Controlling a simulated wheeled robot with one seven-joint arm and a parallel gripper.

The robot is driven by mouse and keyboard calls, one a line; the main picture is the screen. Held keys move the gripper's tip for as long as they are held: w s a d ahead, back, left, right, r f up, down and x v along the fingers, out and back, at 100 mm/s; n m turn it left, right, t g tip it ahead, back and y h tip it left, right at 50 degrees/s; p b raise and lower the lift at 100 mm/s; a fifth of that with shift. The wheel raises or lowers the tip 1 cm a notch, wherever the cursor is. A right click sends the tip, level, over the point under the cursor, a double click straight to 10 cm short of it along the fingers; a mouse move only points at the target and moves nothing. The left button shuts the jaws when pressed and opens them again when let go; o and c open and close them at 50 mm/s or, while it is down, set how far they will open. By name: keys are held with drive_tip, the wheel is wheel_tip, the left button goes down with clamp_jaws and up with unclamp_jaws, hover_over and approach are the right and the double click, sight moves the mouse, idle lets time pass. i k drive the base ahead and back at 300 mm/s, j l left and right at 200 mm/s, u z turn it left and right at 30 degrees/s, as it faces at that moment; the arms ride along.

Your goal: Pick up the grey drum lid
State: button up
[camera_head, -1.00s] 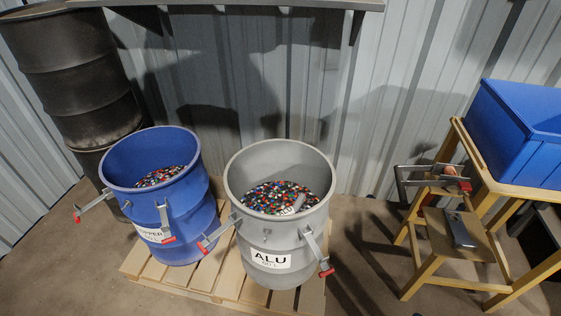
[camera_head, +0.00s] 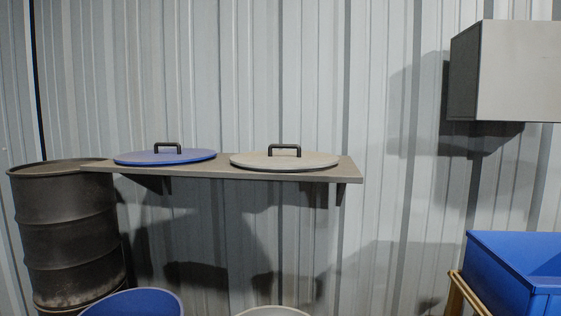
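The grey drum lid (camera_head: 285,161) lies flat on the right part of a wall shelf, its dark handle (camera_head: 284,147) standing up from the middle. A blue lid (camera_head: 165,157) with a similar dark handle lies to its left on the same shelf, with a small gap between them. The rim of the grey drum (camera_head: 272,311) just shows at the bottom edge, below the shelf. My gripper is not in view.
The shelf (camera_head: 345,172) is fixed to the corrugated wall on brackets. A dark drum (camera_head: 68,225) stands at the left and a blue drum (camera_head: 135,303) at the bottom left. A grey box (camera_head: 515,72) hangs at upper right, above a blue bin (camera_head: 510,275).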

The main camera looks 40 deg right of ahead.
sight(299, 160)
drive_tip(key=u, duration=11.3)
